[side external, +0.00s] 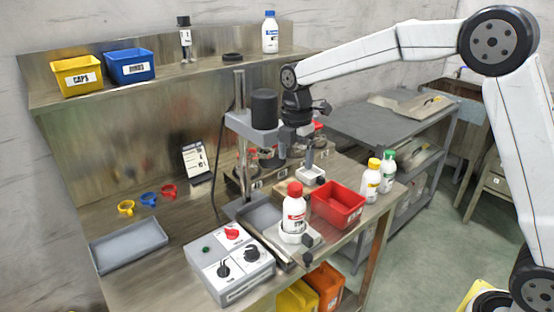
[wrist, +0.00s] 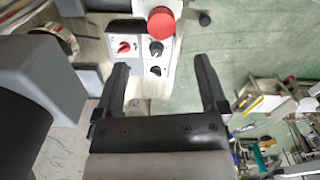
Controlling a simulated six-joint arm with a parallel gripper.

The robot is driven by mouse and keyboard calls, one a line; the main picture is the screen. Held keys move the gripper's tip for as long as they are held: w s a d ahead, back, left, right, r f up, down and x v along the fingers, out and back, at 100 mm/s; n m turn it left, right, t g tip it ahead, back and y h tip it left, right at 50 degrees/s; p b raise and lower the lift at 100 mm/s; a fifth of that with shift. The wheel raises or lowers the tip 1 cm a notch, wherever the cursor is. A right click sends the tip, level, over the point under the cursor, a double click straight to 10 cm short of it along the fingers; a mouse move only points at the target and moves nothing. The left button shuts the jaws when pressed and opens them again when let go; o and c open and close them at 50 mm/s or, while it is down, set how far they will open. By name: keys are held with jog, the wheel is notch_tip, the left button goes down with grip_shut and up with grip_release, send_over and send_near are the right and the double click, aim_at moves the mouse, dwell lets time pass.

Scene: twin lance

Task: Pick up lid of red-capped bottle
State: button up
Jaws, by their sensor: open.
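The red-capped bottle (side external: 293,213) is white with a red label and stands upright on a pale round holder (side external: 308,241) near the front of the bench. Its red lid (side external: 295,188) is on the bottle. In the wrist view the red lid (wrist: 161,22) shows beyond the fingertips, near the top edge. My gripper (side external: 309,163) is above and behind the bottle, apart from it. In the wrist view my gripper (wrist: 161,64) has its two dark fingers wide apart with nothing between them.
A red bin (side external: 338,205) stands right of the bottle. A control box (side external: 229,263) is at front left. A stand with a dark cylinder (side external: 264,109) rises close left of my gripper. Yellow-capped (side external: 371,178) and green-capped (side external: 387,172) bottles stand at right.

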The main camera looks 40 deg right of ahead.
aim_at(295, 186)
jog(key=shift+f, duration=0.1)
jog(key=shift+f, duration=1.25)
jog(key=shift+f, duration=0.1)
jog(key=shift+s+f, duration=0.1)
jog(key=shift+f, duration=2.4)
jog(key=shift+c, duration=0.2)
grip_shut()
